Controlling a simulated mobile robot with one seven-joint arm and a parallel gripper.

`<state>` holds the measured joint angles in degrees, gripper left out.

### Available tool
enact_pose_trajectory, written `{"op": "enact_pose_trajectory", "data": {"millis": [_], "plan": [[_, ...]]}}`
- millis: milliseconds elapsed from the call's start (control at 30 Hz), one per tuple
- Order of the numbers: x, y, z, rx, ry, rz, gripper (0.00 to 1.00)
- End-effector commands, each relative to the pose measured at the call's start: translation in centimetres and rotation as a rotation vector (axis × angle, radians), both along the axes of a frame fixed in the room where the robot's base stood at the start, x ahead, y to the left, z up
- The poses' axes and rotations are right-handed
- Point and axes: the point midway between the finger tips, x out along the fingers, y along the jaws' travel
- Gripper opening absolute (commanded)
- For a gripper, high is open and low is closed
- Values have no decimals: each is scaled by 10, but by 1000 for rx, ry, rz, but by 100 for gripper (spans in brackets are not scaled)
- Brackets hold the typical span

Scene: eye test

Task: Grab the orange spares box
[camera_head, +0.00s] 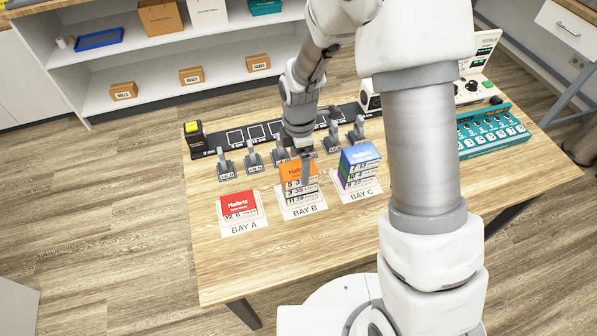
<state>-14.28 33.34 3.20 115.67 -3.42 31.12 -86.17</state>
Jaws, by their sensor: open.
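The orange box (289,172) lies on top of a stack of boxes on the BAY B card (304,211), in the middle of the table. Its label reads "Halbrix"; smaller print is too small to read. My gripper (305,160) points down over the orange box and hides part of its top. The jaws are open; I cannot tell whether a finger touches the box. A red box (238,204) lies on the BAY A card (244,228) to the left. A blue box (360,154) tops a stack on the BAY C card (362,192) to the right.
Grey clamps with number tags, one a lever clamp (226,166), stand in a row behind the bays. A black strip (235,137) lies behind them. A teal rack (490,130) is at the right. The wooden table (225,270) is clear in front. My arm hides its right middle.

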Motion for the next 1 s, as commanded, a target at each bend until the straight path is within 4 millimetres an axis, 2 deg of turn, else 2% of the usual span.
{"op": "enact_pose_trajectory", "data": {"millis": [100, 200, 467, 567, 900, 967, 1000], "plan": [[0, 2, -18, -1, 3, 0, 100], [0, 2, -27, 1, 1, 0, 100], [0, 2, -29, 1, -1, 0, 100], [0, 2, -29, 1, -1, -1, 86], [0, 2, -29, 1, -1, -1, 24], [0, 2, -29, 1, -1, -1, 14], [1, 2, -29, 2, -2, -1, 13]]}}
